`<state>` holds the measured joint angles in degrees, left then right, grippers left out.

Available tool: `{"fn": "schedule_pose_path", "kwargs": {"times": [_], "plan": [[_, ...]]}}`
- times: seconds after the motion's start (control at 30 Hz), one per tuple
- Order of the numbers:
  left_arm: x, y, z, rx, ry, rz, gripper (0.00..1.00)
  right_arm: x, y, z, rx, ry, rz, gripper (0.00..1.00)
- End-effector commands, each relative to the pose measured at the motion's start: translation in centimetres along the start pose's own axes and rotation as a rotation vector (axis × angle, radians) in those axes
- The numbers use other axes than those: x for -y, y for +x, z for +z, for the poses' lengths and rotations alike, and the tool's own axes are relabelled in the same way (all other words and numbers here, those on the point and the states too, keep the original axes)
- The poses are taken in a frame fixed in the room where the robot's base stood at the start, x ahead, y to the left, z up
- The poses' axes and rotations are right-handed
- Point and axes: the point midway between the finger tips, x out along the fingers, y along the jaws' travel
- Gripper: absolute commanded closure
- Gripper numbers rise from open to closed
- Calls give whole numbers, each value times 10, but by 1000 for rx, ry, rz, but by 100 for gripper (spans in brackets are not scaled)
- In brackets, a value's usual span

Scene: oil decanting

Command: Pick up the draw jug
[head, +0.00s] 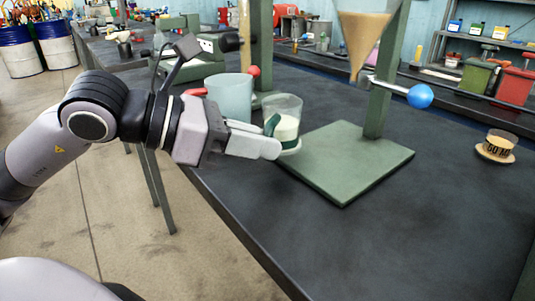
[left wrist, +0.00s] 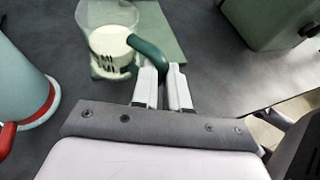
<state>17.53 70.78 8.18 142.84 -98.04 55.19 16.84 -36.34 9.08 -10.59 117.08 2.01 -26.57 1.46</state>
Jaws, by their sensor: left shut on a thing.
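The draw jug, a clear jug (head: 287,108) with pale liquid low in it and a dark green handle, stands upright near the back left corner of the green stand's base plate (head: 350,160). My left gripper (head: 272,147) is shut on its handle from the left. In the left wrist view the jug (left wrist: 108,42) is just beyond the fingertips (left wrist: 162,75), with the green handle (left wrist: 148,54) between them. I cannot tell whether its base touches the surface below.
A pale blue jug (head: 229,98) with red handle stands close behind my left gripper. A funnel (head: 362,38) of amber liquid hangs on the green stand, with a blue ball-ended lever (head: 420,96). The front bench top is clear.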

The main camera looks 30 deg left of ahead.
Motion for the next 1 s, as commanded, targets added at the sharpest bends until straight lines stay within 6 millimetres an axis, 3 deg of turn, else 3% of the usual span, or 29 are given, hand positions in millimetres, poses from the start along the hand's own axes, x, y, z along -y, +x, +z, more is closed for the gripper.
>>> {"fn": "schedule_pose_path", "kwargs": {"times": [0.2, 1.0], "plan": [[-1, -9, -5, 3, -1, 1, 100, 1, 7, 7, -2, -3, -2, 37], [0, -46, -19, 3, 0, 0, 100, 15, 16, -3, -52, -18, -30, 37]]}}
